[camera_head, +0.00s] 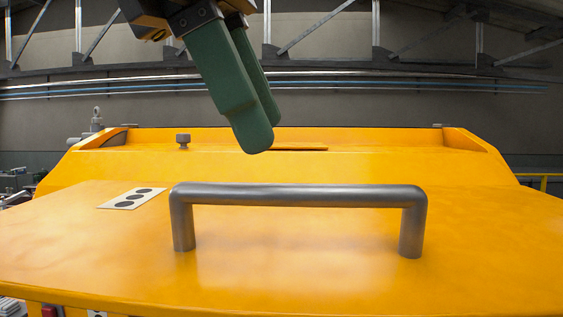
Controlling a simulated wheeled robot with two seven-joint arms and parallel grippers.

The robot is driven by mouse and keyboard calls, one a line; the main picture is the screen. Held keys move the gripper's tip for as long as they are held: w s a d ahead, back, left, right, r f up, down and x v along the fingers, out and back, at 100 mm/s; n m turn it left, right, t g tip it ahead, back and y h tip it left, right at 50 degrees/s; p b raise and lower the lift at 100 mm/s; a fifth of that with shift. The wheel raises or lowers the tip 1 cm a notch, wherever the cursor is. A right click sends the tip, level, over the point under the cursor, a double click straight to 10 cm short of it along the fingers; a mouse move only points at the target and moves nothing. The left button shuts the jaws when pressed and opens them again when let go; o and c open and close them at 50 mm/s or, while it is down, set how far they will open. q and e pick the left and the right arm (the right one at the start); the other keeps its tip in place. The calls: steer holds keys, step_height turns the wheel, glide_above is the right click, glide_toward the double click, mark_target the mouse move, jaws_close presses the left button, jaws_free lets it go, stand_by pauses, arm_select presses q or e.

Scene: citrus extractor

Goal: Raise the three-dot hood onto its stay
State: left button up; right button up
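The three-dot hood (300,280) is a broad yellow panel filling the lower part of the head view. A white label with three black dots (133,198) lies on its left side. A grey metal bar handle (297,195) stands up from the hood on two posts. My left gripper (256,135) has green fingers and hangs above the handle, apart from it. Its two fingers overlap in this view, so the gap between them is hard to judge. Nothing shows between them. My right gripper is out of view. I cannot make out the stay.
Behind the hood rises a yellow sloped housing (400,150) with raised side edges. A small grey knob (183,140) stands on it at left. A grey fitting with a ring (97,118) is at the far left. A yellow railing (540,180) is at the right.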

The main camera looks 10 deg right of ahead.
mark_target(293, 187)
arm_select(q)
steer(key=shift+x, duration=2.65)
jaws_close()
steer(key=shift+r, duration=0.1)
